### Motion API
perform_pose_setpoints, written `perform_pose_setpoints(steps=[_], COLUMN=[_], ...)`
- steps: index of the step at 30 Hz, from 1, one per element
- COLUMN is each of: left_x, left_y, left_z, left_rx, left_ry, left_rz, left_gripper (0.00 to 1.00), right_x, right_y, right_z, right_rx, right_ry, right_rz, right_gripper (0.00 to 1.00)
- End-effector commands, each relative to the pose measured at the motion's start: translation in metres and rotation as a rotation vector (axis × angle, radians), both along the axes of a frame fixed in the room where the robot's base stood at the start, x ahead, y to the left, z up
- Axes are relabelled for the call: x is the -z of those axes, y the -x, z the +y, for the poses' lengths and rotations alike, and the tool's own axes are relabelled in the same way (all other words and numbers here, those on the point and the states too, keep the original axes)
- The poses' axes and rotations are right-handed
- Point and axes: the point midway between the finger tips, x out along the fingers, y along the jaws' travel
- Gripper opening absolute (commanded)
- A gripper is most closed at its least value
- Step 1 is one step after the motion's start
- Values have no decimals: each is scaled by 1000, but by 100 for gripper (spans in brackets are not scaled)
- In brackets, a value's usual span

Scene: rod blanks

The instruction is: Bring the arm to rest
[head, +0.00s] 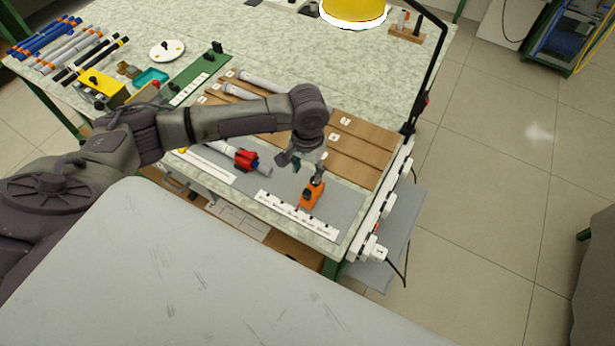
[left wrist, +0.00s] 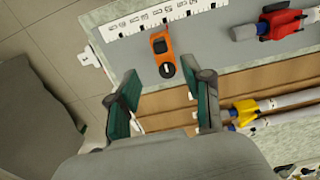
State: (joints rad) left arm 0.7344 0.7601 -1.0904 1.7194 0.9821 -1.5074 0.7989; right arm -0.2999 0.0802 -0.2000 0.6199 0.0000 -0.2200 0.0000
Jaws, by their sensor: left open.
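My left arm reaches in from the left over the bench (head: 278,55). My left gripper (head: 310,170) is above the grey mat (head: 275,185), close to an orange tool (head: 312,194) in the head view. In the left wrist view the gripper (left wrist: 162,105) has its two green-lined fingers apart with nothing between them. The orange tool (left wrist: 163,52) lies beyond the fingertips on the mat, beside a white marked strip (left wrist: 170,14). My right gripper is in neither view.
Wooden grooved boards (head: 355,150) hold pale rods (head: 262,82). A red clamp (head: 246,160) sits on a rod on the mat. A yellow lamp (head: 353,10) hangs over the bench's far side, its black arm (head: 433,65) along the right edge.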

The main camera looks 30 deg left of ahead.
Motion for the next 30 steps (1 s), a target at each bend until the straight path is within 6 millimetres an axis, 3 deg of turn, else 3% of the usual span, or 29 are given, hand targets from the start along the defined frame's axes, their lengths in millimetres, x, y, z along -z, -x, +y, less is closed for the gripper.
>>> perform_pose_setpoints(steps=[6,21,25,30], left_x=[-8,-6,4,9], left_y=[0,3,22,66], left_z=[0,-4,-37,-104], left_rx=[0,12,107,284], left_ry=[1,6,56,188], left_rz=[1,-1,-17,-116], left_gripper=[50,50,50,50], right_x=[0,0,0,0], right_y=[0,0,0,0], right_z=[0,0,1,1], right_rx=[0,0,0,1], right_ry=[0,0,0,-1], right_rz=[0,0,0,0], right_gripper=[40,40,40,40])
